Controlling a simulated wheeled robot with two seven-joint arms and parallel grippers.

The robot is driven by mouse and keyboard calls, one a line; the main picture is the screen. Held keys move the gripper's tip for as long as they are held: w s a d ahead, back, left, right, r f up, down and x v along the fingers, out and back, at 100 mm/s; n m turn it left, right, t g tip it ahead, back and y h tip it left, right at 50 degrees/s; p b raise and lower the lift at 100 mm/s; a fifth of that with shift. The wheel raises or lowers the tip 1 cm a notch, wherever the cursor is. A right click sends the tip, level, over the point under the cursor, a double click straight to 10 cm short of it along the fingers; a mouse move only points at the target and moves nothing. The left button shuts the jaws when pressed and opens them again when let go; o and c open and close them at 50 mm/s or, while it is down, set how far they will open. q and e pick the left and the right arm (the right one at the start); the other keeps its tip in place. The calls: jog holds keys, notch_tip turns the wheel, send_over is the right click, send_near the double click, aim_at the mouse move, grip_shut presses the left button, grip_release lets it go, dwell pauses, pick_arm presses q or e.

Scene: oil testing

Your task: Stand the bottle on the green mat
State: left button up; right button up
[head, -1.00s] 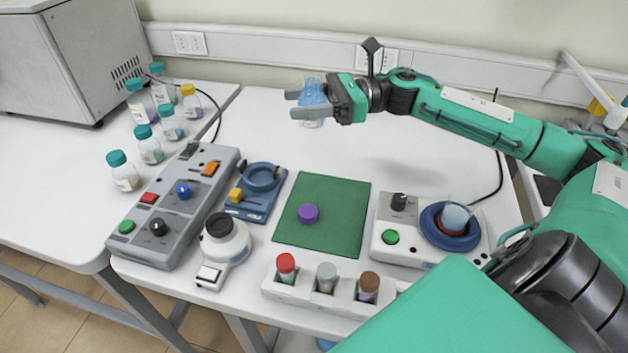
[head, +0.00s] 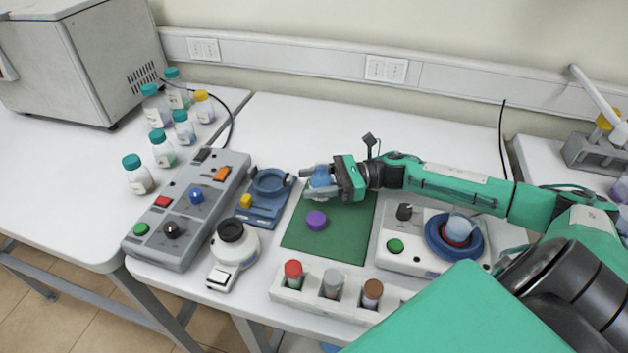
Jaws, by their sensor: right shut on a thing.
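The green mat (head: 345,240) lies flat on the table between the blue stand and the white stirrer. My right gripper (head: 318,184) is over the far left part of the mat, shut on a clear bluish bottle (head: 321,177). The fingers cover much of the bottle, and I cannot tell whether its base touches the mat. A purple cap (head: 316,220) lies on the mat, just in front of the gripper. My left gripper is not in view.
A blue stand (head: 268,187) and a grey control box (head: 188,215) are left of the mat. The white stirrer (head: 395,246) with a beaker is to the right. A white rack (head: 315,301) with capped vials stands in front. Several capped bottles (head: 139,179) stand at left.

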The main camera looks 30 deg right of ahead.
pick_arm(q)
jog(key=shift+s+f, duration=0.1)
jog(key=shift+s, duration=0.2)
pick_arm(e)
jog(key=shift+f, duration=0.15)
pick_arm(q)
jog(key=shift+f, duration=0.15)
pick_arm(e)
jog(key=shift+f, duration=0.1)
jog(key=o, duration=0.8)
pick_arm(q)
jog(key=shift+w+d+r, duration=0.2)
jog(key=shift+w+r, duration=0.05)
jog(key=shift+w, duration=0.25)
pick_arm(e)
jog(key=o, duration=0.4)
jog(key=shift+c, duration=0.2)
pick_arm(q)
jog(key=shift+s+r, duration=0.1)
